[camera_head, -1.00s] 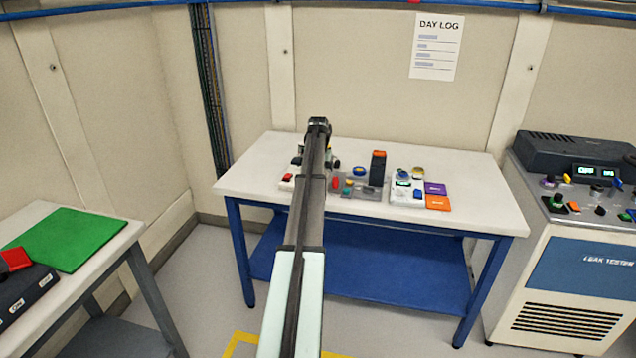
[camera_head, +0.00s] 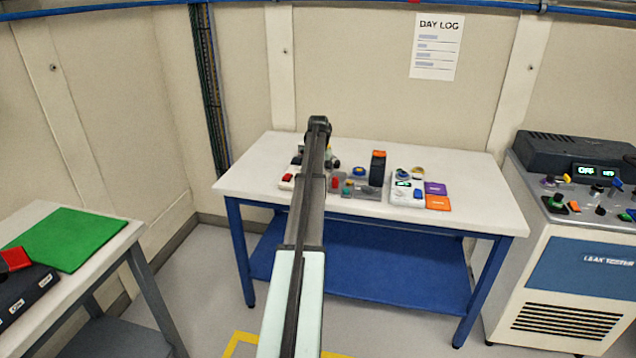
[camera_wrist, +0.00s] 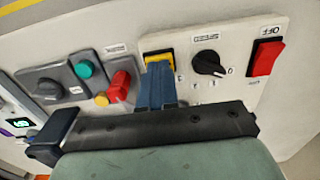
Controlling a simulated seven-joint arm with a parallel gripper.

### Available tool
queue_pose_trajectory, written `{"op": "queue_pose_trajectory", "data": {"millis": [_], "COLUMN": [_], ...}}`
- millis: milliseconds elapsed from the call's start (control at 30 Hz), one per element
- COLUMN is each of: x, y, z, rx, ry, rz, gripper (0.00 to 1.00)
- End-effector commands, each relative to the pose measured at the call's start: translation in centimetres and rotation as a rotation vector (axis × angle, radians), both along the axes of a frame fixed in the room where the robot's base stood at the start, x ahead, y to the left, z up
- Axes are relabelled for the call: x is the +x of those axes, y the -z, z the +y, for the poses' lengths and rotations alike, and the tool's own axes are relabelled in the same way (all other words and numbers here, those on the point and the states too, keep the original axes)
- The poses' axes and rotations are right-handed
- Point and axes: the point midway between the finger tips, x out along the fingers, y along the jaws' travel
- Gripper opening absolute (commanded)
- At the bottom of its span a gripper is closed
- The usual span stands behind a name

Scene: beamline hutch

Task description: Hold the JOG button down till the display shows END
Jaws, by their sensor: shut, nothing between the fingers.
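In the wrist view, my gripper (camera_wrist: 157,76) is shut and empty. Its blue fingertips are at a yellow button (camera_wrist: 158,56) on a white panel (camera_wrist: 228,42) and cover its lower part. I cannot tell whether they press it. The small label beside this button is too blurred to read, so I cannot confirm that it says JOG. A small display with green characters (camera_wrist: 19,123) shows at the left edge of the wrist view. It also shows on a white box in the head view (camera_head: 403,184), too small to read. My arm hides the gripper in the head view.
A black rotary knob (camera_wrist: 208,64) and a red rocker switch (camera_wrist: 266,58) marked OFF are right of the fingers. A red control (camera_wrist: 119,88) and a teal button (camera_wrist: 84,69) are left. A tall dark block (camera_head: 377,170) stands on the white table (camera_head: 470,200).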

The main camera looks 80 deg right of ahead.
Motion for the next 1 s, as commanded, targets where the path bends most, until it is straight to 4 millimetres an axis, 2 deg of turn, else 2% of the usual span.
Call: {"op": "queue_pose_trajectory", "data": {"millis": [1000], "x": [0.0], "y": [-6.4], "z": [0.0], "rx": [-0.001], "ry": [0.0], "rz": [0.0], "gripper": [0.0]}}
